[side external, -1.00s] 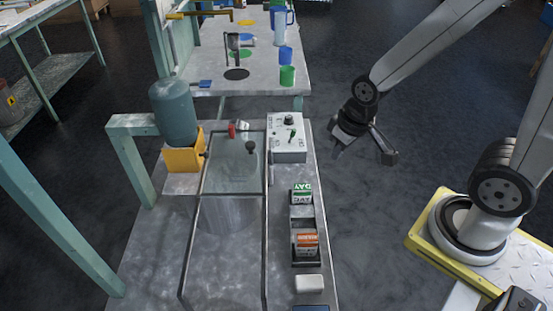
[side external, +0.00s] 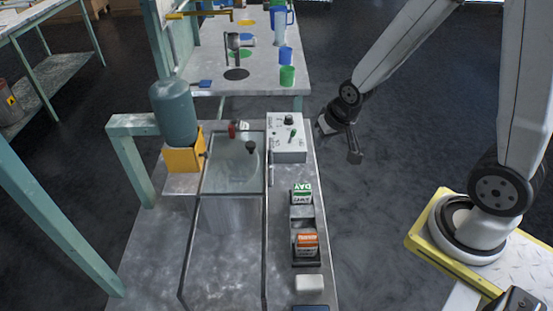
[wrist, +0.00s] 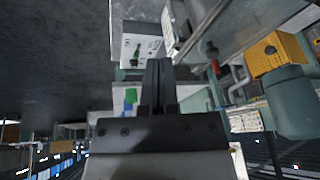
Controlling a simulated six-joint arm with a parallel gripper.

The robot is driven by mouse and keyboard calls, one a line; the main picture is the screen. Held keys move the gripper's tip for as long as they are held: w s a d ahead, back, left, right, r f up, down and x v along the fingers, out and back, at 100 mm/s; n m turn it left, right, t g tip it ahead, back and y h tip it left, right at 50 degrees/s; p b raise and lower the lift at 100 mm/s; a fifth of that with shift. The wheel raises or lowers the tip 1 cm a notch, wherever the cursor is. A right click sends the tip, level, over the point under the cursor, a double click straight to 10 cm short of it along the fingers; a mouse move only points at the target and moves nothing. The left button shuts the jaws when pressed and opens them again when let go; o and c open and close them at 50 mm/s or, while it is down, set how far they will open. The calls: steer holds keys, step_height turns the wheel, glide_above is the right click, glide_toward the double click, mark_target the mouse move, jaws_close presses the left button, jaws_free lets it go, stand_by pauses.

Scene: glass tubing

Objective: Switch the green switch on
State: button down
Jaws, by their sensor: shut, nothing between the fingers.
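The green switch (side external: 292,136) is a small lever on the top of a white control box (side external: 284,152), beside a dark knob (side external: 289,119). In the wrist view the green switch (wrist: 137,54) shows just up and left of my fingertips. My gripper (side external: 321,127) is to the right of the box in the side view, apart from it. In the wrist view my gripper (wrist: 159,64) has its two dark fingers pressed together, with nothing between them. I cannot tell the lever's on or off position.
A glass-covered basin (side external: 233,180) lies left of the box. A rack with green and orange packets (side external: 304,240) is on the bench's near right. A teal tank (side external: 174,112) stands at the left.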

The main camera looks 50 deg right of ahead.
steer(key=w+d+f+m+t+h, duration=0.1)
steer(key=w+d+f+m+t, duration=0.2)
steer(key=w+d+f+m, duration=0.2)
steer(key=w+d+f+m+t, duration=0.3)
steer(key=w+d+f+m, duration=0.2)
steer(key=d+f+m, duration=0.5)
steer(key=shift+d+f+m+h, duration=0.4)
steer(key=shift+f+m, duration=0.3)
steer(key=shift+f, duration=0.35)
steer(key=shift+w, duration=0.15)
glide_toward(292, 136)
steer(key=shift+s+d+f+x, duration=0.1)
steer(key=shift+d+x, duration=0.05)
steer(key=shift+x, duration=0.95)
steer(key=shift+s+d+f+x, duration=0.1)
steer(key=shift+d+x, duration=0.05)
steer(key=shift+x, duration=0.95)
steer(key=shift+s+d+f+x, duration=0.1)
steer(key=shift+d+x, duration=0.05)
steer(key=shift+x, duration=0.9)
